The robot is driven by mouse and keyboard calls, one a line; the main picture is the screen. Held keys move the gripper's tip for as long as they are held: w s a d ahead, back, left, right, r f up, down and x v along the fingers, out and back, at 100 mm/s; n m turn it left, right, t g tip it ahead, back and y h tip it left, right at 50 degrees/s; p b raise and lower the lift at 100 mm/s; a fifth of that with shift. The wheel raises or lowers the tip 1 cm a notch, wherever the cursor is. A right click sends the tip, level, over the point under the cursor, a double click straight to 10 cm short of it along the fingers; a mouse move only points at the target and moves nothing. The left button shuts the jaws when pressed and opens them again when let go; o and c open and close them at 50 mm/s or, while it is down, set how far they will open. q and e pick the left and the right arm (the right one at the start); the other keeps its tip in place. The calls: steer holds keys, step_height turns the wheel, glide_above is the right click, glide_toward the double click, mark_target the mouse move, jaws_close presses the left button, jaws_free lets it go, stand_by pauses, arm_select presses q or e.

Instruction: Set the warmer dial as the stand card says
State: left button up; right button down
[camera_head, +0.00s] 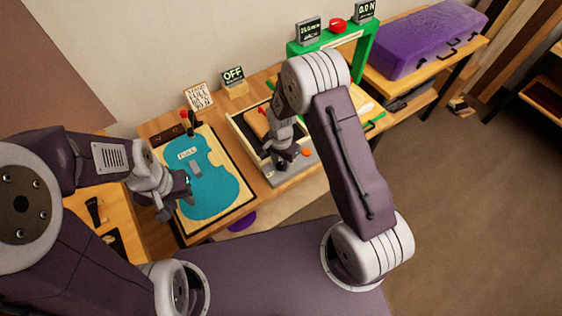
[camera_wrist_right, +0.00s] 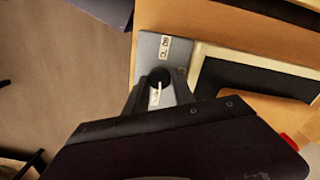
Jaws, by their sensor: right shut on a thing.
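The warmer's grey control plate (camera_head: 312,163) sits at the bench's front edge; it also shows in the right wrist view (camera_wrist_right: 146,52). A dark round dial (camera_wrist_right: 151,78) with a white pointer line is on it, between the fingertips of my right gripper (camera_wrist_right: 158,84), which is shut on it. In the head view my right gripper (camera_head: 282,163) is over the plate and hides the dial. A small white label (camera_wrist_right: 164,47) is beside the dial; its text is too small to read surely. The stand card (camera_head: 199,95) stands at the back; its writing is unclear.
A teal violin-shaped plate (camera_head: 212,183) lies on a pale board left of the warmer. A small display reading OFF (camera_head: 233,75) stands behind. A green frame (camera_head: 362,50) with displays and a red button (camera_head: 337,25) is at the back right, near a purple case (camera_head: 425,38).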

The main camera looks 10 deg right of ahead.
mark_target(281, 166)
steer(key=shift+s+f+m, duration=0.1)
steer(key=shift+s+m, duration=0.1)
steer(key=shift+m, duration=0.9)
steer(key=c, duration=1.1)
jaws_free()
steer(key=shift+o, duration=0.2)
steer(key=shift+a, duration=0.1)
steer(key=shift+w, duration=0.1)
steer(key=shift+r, duration=0.2)
step_height(281, 166, up, 9)
